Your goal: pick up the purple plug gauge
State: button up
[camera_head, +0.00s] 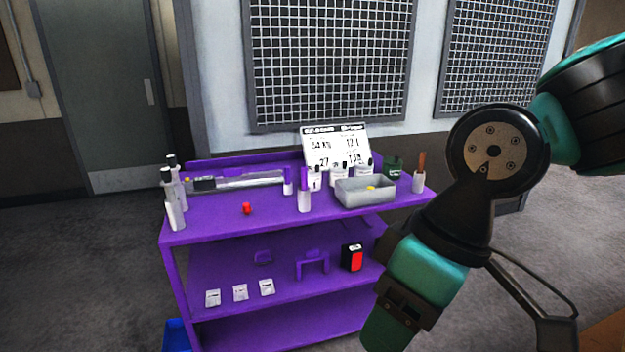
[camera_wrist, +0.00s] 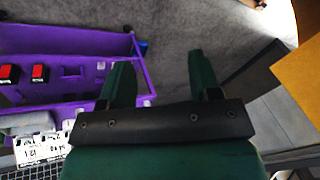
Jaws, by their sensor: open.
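Two upright pieces with purple upper parts and pale lower parts stand on the top shelf of the purple cart (camera_head: 240,222) in the head view. The larger purple-and-white piece (camera_head: 304,195) is near the middle, and the smaller purple-and-white piece (camera_head: 288,180) is just behind it to the left. I cannot tell for sure which is the plug gauge. My gripper (camera_wrist: 156,75) is open and empty in the wrist view, its two green fingers apart over the floor beside the cart. I cannot make out either piece in the wrist view.
A grey tray (camera_head: 365,196), white bottles (camera_head: 175,212), a small red part (camera_head: 246,208) and a sign (camera_head: 335,146) stand on the top shelf. The lower shelf holds a black-and-red box (camera_head: 352,258) and small packets. My arm hangs right of the cart. Floor is free at left.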

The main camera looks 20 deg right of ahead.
aim_at(287, 173)
jog(key=z, duration=0.05)
jog(key=i, duration=2.45)
jog(key=u, duration=0.15)
